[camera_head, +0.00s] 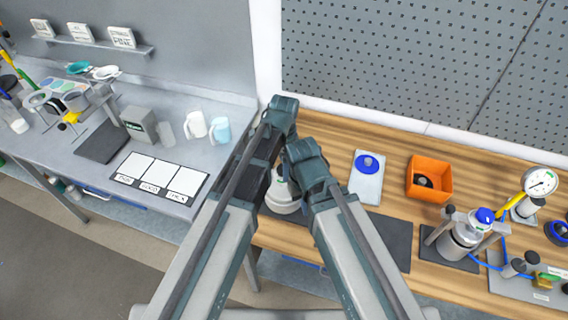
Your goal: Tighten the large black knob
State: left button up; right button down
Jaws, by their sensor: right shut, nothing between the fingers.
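Both my arms rise from the bottom and fold near the middle, over the front of the wooden bench. My right gripper (281,178) is mostly hidden between the arm links; it is shut and holds nothing. It is above a white round vessel (284,204) that shows only in part. My left gripper is hidden behind my arm links. I cannot make out the large black knob with certainty; the arms cover the area around the white vessel. A dark round part (423,181) lies in an orange bin (443,196) to the right.
A white board with a blue disc (368,163) lies right of my arms. A metal vessel (466,236) with a blue cap, and a pressure gauge (541,182), stand at the right. A grey bench (215,165) with mugs is at the left. A pegboard backs the wooden bench.

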pick_arm(q)
notch_tip(320, 180, up, 13)
jog(key=p, duration=1.2)
jog(key=shift+r+p, duration=0.15)
jog(key=shift+p, duration=0.25)
jog(key=n, duration=2.1)
jog(key=shift+n, duration=0.4)
